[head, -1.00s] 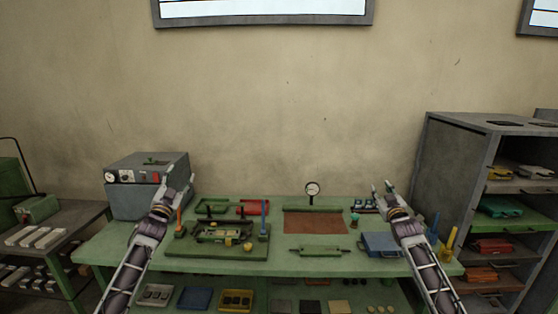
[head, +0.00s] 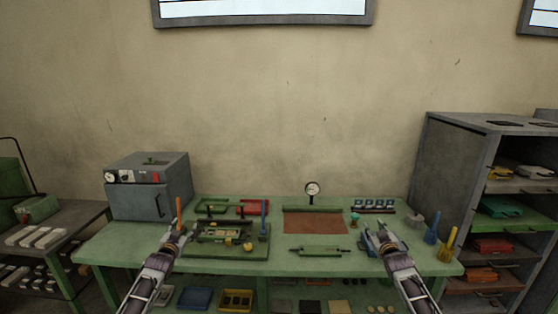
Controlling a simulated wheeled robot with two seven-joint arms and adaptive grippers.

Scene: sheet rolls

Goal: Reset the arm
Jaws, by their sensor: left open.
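My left gripper (head: 178,231) is over the front left of the green workbench (head: 110,250), beside the left edge of a dark green fixture board. It is small in the head view, with its jaws open and nothing seen in them. An orange-handled tool (head: 179,206) stands just behind its fingertips. My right gripper (head: 375,234) is over the right part of the bench, in front of the blue box (head: 391,250), which it partly hides. Its fingers look spread, with nothing seen between them. Whether either gripper touches anything is not clear.
A grey oven (head: 150,190) stands at the back left. A green roller (head: 320,252) lies in front of a brown mat (head: 315,225), with a round gauge (head: 312,188) behind. Blue and yellow bottles (head: 449,245) stand at the right edge, near a grey shelf unit (head: 450,165).

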